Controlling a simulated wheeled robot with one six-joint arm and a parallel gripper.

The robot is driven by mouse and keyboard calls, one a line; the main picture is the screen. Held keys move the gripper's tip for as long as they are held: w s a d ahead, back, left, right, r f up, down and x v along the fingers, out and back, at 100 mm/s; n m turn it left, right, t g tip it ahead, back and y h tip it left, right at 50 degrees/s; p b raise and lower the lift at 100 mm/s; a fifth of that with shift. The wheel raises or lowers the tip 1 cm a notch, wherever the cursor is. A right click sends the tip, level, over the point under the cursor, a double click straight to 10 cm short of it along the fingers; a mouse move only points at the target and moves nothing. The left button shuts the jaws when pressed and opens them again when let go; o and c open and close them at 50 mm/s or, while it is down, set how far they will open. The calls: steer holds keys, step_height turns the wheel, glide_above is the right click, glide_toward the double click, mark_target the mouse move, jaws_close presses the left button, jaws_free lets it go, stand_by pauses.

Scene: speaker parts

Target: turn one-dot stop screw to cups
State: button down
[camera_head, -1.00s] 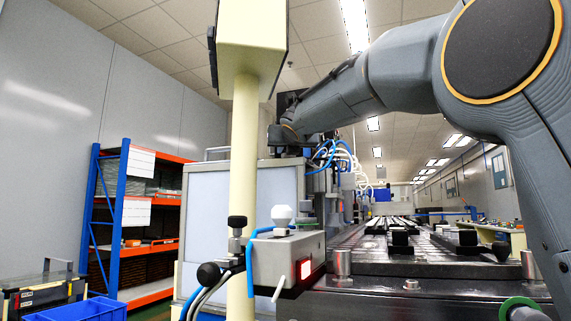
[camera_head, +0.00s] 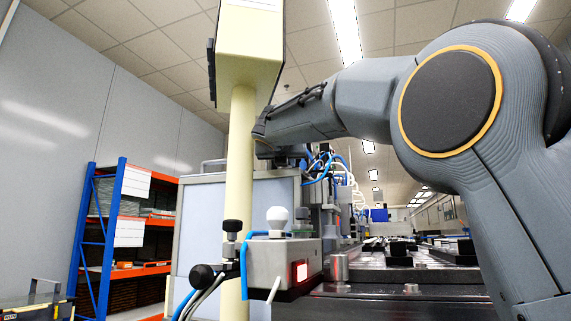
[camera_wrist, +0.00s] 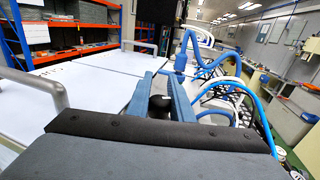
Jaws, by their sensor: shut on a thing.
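My gripper (camera_wrist: 166,88) shows in the wrist view as two blue-grey fingers pointing away over a dark body. They are shut on a dark round-topped knob (camera_wrist: 160,103), seen low between them. No dot marks can be made out on it, so I cannot tell whether it is the one-dot stop screw. In the head view my arm reaches left behind the pale yellow post, and the gripper's fingers are hidden there. No cups can be made out.
White machine cabinet tops (camera_wrist: 85,85) with a metal handle (camera_wrist: 40,88) lie left of the fingers. Blue hoses (camera_wrist: 205,62) curve close on the right. The yellow post (camera_head: 241,150) and a grey box (camera_head: 285,262) with a white knob (camera_head: 277,217) stand in front.

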steer(key=shift+f, duration=0.15)
steer(key=c, duration=1.6)
jaws_free()
steer(key=shift+y, duration=0.3)
steer(key=shift+a+r+n+y+p, duration=0.2)
steer(key=shift+n+y+p, duration=0.35)
steer(key=shift+n+y, duration=0.2)
steer(key=y+p, duration=0.1)
steer(key=n+y+p, duration=0.1)
steer(key=p, duration=0.1)
steer(key=shift+a+r+n+y, duration=0.1)
steer(key=shift+a+n+y, duration=0.15)
steer(key=shift+a, duration=0.05)
steer(key=shift+a+y+p, duration=0.1)
steer(key=shift+y+p, duration=0.3)
steer(key=shift+p, duration=0.55)
steer(key=n+y+p, duration=0.1)
steer(key=p, duration=0.2)
steer(key=shift+a+p, duration=0.15)
steer(key=shift+p, duration=0.2)
steer(key=n+y+p, duration=0.1)
steer(key=p, duration=0.4)
steer(key=n+g+y+p, duration=0.1)
steer(key=y+p, duration=0.1)
steer(key=p, duration=0.3)
steer(key=n+y+p, duration=0.1)
steer(key=p, duration=0.5)
steer(key=shift+s+a+g+y, duration=0.15)
steer(key=shift+a+g+y, duration=0.15)
steer(key=shift+a+g, duration=0.1)
